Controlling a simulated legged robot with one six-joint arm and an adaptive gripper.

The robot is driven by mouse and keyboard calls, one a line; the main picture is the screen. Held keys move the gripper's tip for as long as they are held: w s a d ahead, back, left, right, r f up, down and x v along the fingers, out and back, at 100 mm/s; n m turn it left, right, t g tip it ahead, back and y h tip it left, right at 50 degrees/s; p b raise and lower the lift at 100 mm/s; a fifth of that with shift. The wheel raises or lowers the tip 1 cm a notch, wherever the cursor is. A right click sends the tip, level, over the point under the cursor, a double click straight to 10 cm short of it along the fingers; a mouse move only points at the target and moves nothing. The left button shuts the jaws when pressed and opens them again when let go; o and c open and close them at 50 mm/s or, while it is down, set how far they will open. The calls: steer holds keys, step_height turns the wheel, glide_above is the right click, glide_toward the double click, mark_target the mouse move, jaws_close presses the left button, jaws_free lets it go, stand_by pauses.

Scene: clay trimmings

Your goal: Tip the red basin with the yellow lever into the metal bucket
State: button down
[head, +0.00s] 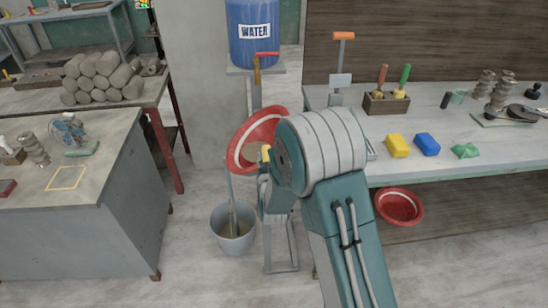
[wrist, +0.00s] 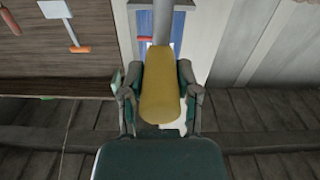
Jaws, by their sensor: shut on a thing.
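The red basin (head: 246,131) with a pale inner ring is in the middle of the head view. It is steeply tilted, and its right part is hidden behind my arm. The metal bucket (head: 233,247) stands on the floor below and slightly left of it, with brownish contents and an upright rod in it. The yellow lever (wrist: 160,100) fills the middle of the wrist view, and its tip (head: 265,153) shows beside my arm in the head view. My gripper (wrist: 160,78) is shut on the lever, one finger on each side. Whether anything leaves the basin cannot be told.
A blue water barrel (head: 253,30) with a tap stands behind the basin. A grey table (head: 75,205) stands at left.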

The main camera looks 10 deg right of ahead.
steer(key=a, duration=0.1)
steer(key=a+n, duration=0.1)
steer(key=a, duration=0.1)
steer(key=a+n, duration=0.1)
steer(key=a, duration=0.1)
steer(key=shift+a+f, duration=0.1)
steer(key=shift+f, duration=0.15)
steer(key=shift+c, duration=1.7)
jaws_free()
steer(key=s, duration=1.2)
steer(key=shift+w+f, duration=0.1)
